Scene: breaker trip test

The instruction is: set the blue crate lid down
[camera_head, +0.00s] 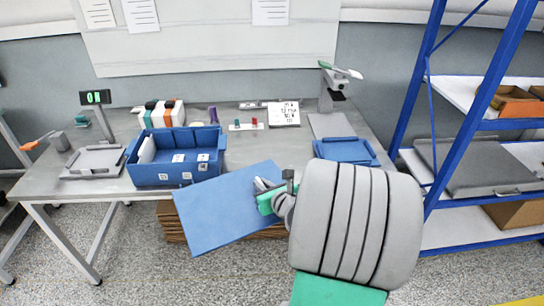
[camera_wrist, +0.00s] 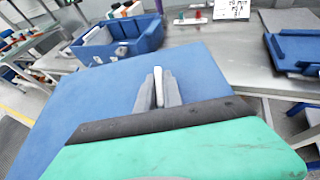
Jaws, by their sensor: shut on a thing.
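The blue crate lid (camera_head: 222,208) is a flat blue panel held tilted in front of the table's front edge. My gripper (camera_head: 268,190) is shut on the lid near its right edge. In the wrist view the lid (camera_wrist: 110,100) fills the left and middle, and the gripper's fingers (camera_wrist: 158,90) lie along it. The blue crate (camera_head: 150,178) stands open on the table, left of centre, with white items inside. It also shows in the wrist view (camera_wrist: 92,52). My forearm hides part of the table's right front.
The grey table (camera_head: 90,190) has a bare strip between the crate and a blue tray (camera_head: 345,151) at the right. A scale with a green display (camera_head: 96,97) stands at the left. Flat cardboard (camera_head: 172,222) lies under the table. Blue shelving (camera_head: 470,130) stands at the right.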

